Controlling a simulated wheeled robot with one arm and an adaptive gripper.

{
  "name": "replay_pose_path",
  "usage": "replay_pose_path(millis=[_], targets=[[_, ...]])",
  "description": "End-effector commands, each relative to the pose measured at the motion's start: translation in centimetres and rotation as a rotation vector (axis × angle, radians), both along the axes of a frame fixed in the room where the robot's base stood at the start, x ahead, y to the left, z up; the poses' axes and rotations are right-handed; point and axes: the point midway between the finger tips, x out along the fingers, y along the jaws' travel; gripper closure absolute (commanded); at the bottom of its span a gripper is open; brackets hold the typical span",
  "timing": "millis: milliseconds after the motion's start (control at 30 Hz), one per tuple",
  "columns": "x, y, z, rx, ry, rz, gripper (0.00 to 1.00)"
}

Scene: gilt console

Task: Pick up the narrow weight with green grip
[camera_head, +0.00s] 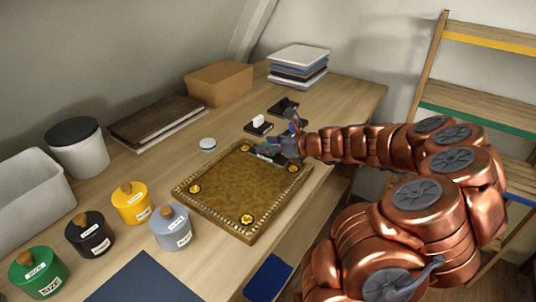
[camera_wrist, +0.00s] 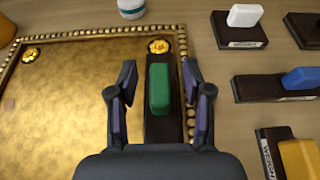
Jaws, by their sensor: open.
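The narrow weight with green grip (camera_wrist: 159,88) lies on the gilt panel (camera_wrist: 75,105), near its beaded right edge in the wrist view. It has a long dark base with a rounded green block on top. My gripper (camera_wrist: 159,70) is open, with one finger on each side of the green grip and a gap to both. The near end of the weight is hidden by my gripper's body. In the head view my gripper (camera_head: 283,147) is over the far corner of the gilt panel (camera_head: 222,195) and largely covers the weight.
Weights with white (camera_wrist: 244,15), blue (camera_wrist: 300,78) and yellow (camera_wrist: 298,158) grips lie to the right in the wrist view. Lidded pots, including a yellow one (camera_head: 131,205), stand left of the panel. A small white jar (camera_head: 208,145) stands behind it. A ladder-like shelf (camera_head: 480,107) is at right.

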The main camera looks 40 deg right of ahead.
Motion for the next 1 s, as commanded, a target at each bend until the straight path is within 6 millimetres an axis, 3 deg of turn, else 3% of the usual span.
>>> replay_pose_path(millis=[167,633,1000], targets=[[-0.01,0.02,0.00,0.000,0.000,0.001,0.51],[-0.02,0.02,-0.01,0.001,0.000,0.001,1.00],[-0.03,0.02,0.01,0.001,0.000,0.001,1.00]])
